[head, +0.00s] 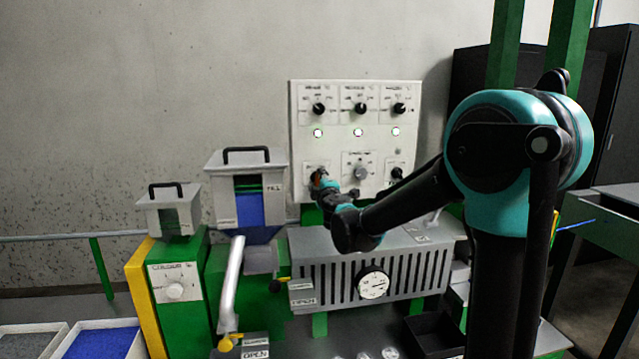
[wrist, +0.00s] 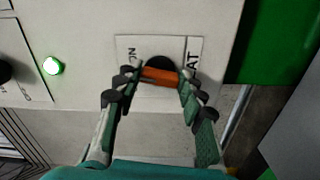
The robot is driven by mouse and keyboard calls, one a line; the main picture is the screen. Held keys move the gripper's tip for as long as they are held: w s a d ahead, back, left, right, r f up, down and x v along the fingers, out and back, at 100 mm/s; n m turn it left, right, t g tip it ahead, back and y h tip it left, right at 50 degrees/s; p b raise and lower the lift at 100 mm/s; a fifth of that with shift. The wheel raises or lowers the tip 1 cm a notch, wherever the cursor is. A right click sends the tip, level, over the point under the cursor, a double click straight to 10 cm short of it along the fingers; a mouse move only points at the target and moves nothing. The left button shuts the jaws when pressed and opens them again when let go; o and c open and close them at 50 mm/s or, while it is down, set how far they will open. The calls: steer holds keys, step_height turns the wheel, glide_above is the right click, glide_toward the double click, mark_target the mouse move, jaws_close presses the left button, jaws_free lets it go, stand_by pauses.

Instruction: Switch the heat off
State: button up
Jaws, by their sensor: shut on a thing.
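The heat knob in the wrist view is a black dial with an orange grip bar (wrist: 161,76). Beside it on its label I read "ON" and the letters "AT". My gripper (wrist: 163,82) is shut on the orange bar, one finger at each end. In the head view my gripper (head: 318,180) is at the lower left of the white control panel (head: 335,140), and it largely hides the knob there. The exact pointer setting cannot be made out.
Three black knobs, including the upper left one (head: 319,109), line the panel's top, above three lit lamps. A green-lit lamp (wrist: 53,66) is near my gripper. A hopper with blue material (head: 250,208) and a grey vented box with a gauge (head: 372,284) stand below.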

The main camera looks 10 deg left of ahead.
steer(key=shift+r+n, duration=0.1)
steer(key=shift+n, duration=4.1)
steer(key=o, duration=1.2)
steer(key=shift+c, duration=0.2)
steer(key=v, duration=1.2)
